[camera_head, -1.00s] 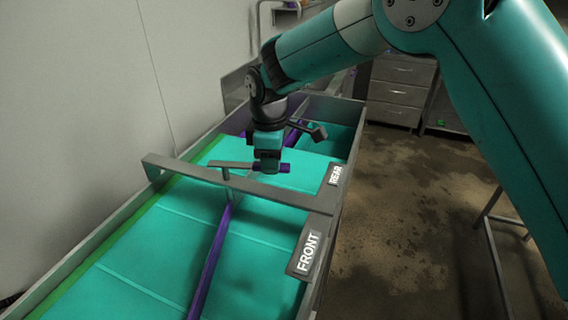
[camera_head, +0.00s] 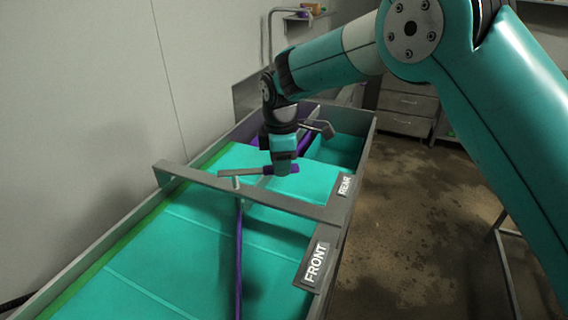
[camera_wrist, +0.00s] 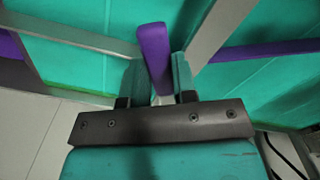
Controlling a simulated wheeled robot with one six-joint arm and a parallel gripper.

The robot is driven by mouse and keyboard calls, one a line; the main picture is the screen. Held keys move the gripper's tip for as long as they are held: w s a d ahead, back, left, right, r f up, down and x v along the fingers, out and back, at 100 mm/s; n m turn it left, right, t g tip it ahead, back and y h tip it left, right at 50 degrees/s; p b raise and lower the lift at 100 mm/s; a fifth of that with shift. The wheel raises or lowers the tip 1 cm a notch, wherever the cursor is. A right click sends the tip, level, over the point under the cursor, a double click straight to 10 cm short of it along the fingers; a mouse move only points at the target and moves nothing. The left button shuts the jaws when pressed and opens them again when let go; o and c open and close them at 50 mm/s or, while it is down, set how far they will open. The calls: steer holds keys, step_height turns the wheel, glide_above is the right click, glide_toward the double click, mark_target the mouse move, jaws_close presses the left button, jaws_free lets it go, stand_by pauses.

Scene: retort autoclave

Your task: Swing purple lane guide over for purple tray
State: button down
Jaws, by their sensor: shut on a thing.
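The purple lane guide (camera_head: 239,262) is a long thin bar on the turquoise bed, running nearly straight toward the front. A grey lever (camera_head: 238,171) with a purple grip (camera_head: 294,169) stands above the grey crossbar (camera_head: 250,194). My gripper (camera_head: 283,171) is shut on this purple grip, above and behind the crossbar. In the wrist view the grip (camera_wrist: 153,52) stands between my two turquoise fingers. Purple bar parts show at left (camera_wrist: 10,45) and right (camera_wrist: 265,50) there. Part of the guide is hidden by the crossbar and gripper. I cannot make out a purple tray.
The crossbar spans the trough, whose right rim carries REAR (camera_head: 345,185) and FRONT (camera_head: 316,264) plates. A green strip (camera_head: 100,263) lines the left side by the wall. Metal drawers (camera_head: 406,103) stand behind. The floor at right is mostly open, with a metal frame (camera_head: 505,260).

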steer(key=c, duration=0.9)
jaws_free()
steer(key=shift+s+a, duration=0.15)
steer(key=shift+a, duration=0.05)
steer(key=shift+d, duration=0.1)
step_height(320, 180, up, 17)
steer(key=b, duration=0.3)
steer(key=shift+r+b, duration=0.2)
steer(key=shift+b, duration=0.1)
